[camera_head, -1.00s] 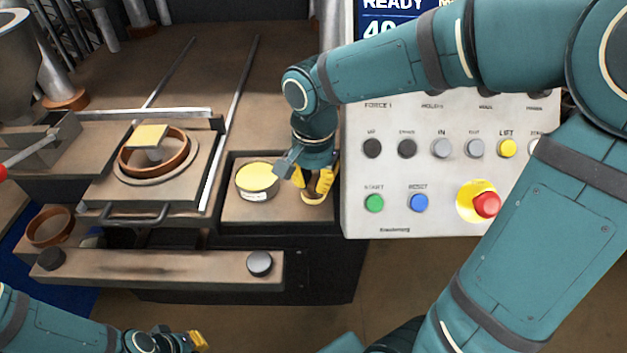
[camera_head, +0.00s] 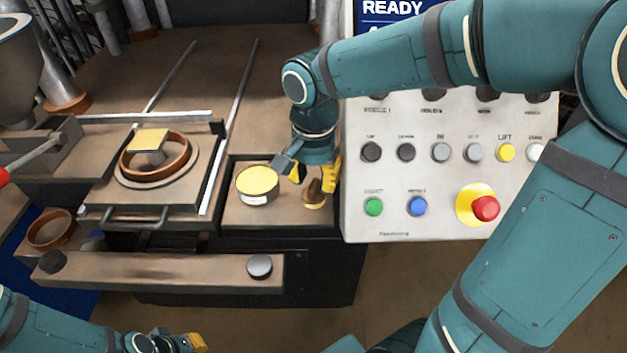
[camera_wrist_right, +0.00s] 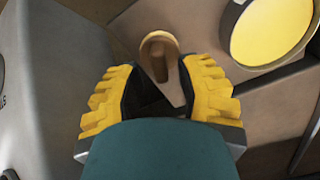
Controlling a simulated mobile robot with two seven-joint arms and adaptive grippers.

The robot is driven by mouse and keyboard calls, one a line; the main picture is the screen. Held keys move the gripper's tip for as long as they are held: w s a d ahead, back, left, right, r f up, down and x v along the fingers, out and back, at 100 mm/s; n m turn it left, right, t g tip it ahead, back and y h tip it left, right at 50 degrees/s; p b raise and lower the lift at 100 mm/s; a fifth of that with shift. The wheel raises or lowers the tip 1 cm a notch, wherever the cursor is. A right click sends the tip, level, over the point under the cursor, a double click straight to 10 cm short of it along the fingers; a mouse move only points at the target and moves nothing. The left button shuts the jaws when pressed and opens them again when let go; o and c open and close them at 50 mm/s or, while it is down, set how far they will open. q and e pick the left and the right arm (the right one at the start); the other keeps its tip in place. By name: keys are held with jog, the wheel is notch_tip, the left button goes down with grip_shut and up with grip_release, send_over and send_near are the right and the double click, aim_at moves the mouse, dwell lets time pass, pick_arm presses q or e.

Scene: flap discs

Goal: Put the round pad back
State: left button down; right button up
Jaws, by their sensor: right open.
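A small round pad with a brown upright handle (camera_head: 314,194) stands on the tan tray (camera_head: 237,211) at the right of the machine. It also shows in the right wrist view (camera_wrist_right: 159,48), beyond the fingertips. My right gripper (camera_head: 314,176) is open just above it, yellow fingers spread to either side of the handle and seemingly clear of it. A round tin with a yellow top (camera_head: 258,180) stands on the same tray, to the pad's left. My left gripper (camera_head: 192,342) is at the bottom left edge, partly cut off, its jaw state unclear.
A button panel (camera_head: 390,235) stands close to the right of the tray. Left are a square yellow pad (camera_head: 150,138) inside a brown ring (camera_head: 180,168) on a sliding plate, and another brown ring (camera_head: 48,230). A bar (camera_head: 160,272) with black knobs runs along the front.

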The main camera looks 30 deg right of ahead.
aim_at(313, 184)
notch_tip(313, 184, up, 10)
jog(key=p, duration=0.2)
jog(key=shift+r, duration=0.2)
dwell(0.4)
